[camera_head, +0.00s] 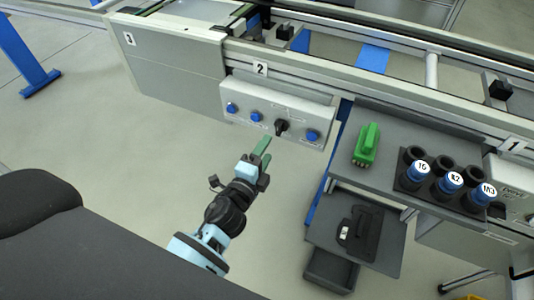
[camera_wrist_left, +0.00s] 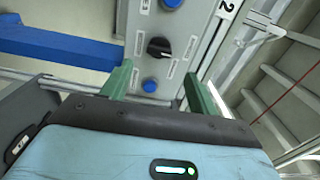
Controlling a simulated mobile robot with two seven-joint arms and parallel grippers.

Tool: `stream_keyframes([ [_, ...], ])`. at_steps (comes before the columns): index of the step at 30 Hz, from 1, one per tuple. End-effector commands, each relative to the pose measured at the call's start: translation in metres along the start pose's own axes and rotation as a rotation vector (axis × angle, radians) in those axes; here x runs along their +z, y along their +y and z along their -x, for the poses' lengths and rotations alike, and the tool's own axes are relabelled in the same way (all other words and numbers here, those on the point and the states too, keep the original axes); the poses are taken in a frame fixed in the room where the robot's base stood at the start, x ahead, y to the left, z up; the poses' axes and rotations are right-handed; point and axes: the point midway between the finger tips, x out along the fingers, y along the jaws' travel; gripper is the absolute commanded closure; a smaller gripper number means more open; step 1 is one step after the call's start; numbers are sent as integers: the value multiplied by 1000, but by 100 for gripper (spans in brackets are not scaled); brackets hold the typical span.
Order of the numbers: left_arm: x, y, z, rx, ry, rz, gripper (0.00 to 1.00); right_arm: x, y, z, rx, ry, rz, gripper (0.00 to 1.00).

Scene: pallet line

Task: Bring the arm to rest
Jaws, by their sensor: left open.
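My left gripper (camera_head: 262,155) reaches in from the lower left in the head view, with green fingers pointing at the control panel (camera_head: 262,107) under the label 2. In the left wrist view its two green fingers (camera_wrist_left: 160,88) stand apart with nothing between them. The panel has blue buttons (camera_head: 256,117) and a black rotary knob (camera_head: 281,127). The knob also shows in the left wrist view (camera_wrist_left: 158,47), beyond the fingers and apart from them. My right gripper is in neither view.
A grey shelf (camera_head: 400,135) at right holds a green object (camera_head: 367,145) and several black holders with blue-topped parts (camera_head: 415,172). A lower shelf (camera_head: 385,250) carries a black item (camera_head: 361,232). The conveyor rail (camera_head: 400,95) runs behind. Floor left of the gripper is clear.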

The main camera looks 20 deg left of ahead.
Motion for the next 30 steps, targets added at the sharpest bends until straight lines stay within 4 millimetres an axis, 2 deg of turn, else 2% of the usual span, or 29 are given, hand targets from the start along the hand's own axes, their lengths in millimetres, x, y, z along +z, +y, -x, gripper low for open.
stream_keyframes([
  [11, 2, 0, 0, 0, 0, 0, 40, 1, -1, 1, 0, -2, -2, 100],
  [20, 2, 3, 5, 15, -2, 24, 40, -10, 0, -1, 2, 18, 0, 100],
  [23, 5, 14, 24, 64, -13, 104, 40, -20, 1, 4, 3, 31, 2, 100],
  [25, 8, 25, 47, 119, -27, 203, 40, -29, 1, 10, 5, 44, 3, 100],
  [30, 15, 52, 121, 286, -98, 513, 40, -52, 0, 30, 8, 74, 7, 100],
])
